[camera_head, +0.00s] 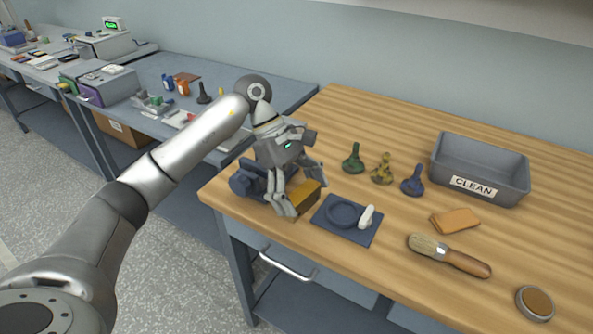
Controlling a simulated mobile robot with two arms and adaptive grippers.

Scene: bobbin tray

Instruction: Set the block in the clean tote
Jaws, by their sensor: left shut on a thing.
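A yellow-brown block (303,198) is at the left front part of the wooden table. My left gripper (304,196) comes down from above and is shut on the block, with a finger on each side. The fingers and palm hide part of it, and I cannot tell whether it rests on the table or is just lifted. The clean tote (520,184) is a grey open bin with a "CLEAN" label at the back right of the table. Its visible inside looks empty. My right gripper is out of view.
A dark blue mat (334,229) with a round dish and white piece lies right of the block. A tan pad (455,221), brush (450,255) and round tin (535,302) lie at the right front.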

